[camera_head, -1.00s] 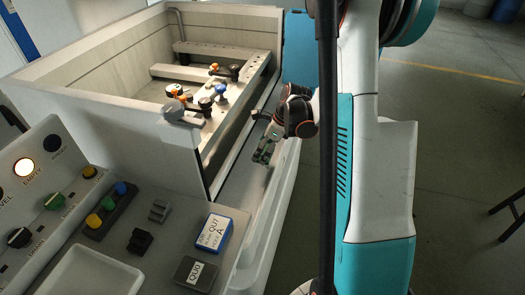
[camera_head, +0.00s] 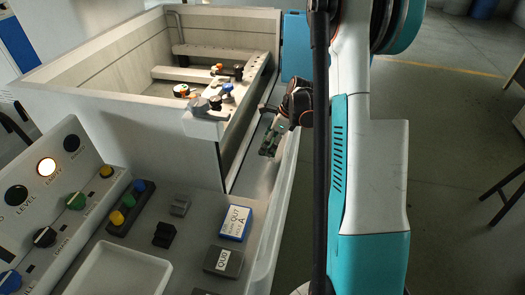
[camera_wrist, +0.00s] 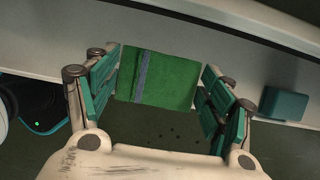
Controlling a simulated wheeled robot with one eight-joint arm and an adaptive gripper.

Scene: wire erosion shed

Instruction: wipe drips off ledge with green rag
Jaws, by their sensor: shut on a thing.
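My gripper (camera_head: 268,146) hangs low over the narrow grey ledge (camera_head: 246,170) beside the machine's open tank. In the wrist view, my gripper (camera_wrist: 160,88) has its fingers on both sides of the green rag (camera_wrist: 172,80), which has a grey-blue stripe near its left side. The rag is held between the fingers. In the head view the fingers are too small to show the rag clearly, and I cannot tell whether it touches the ledge. Several small dark spots (camera_wrist: 175,133) show below the rag in the wrist view; I cannot tell if they are drips.
The open tank (camera_head: 110,85) with fixtures stands left of the ledge. In front are a blue box labelled QU7 (camera_head: 236,222), a dark QU0 block (camera_head: 222,261), a white tray (camera_head: 120,270) and a control panel (camera_head: 50,205). A teal block (camera_wrist: 284,104) shows at right in the wrist view.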

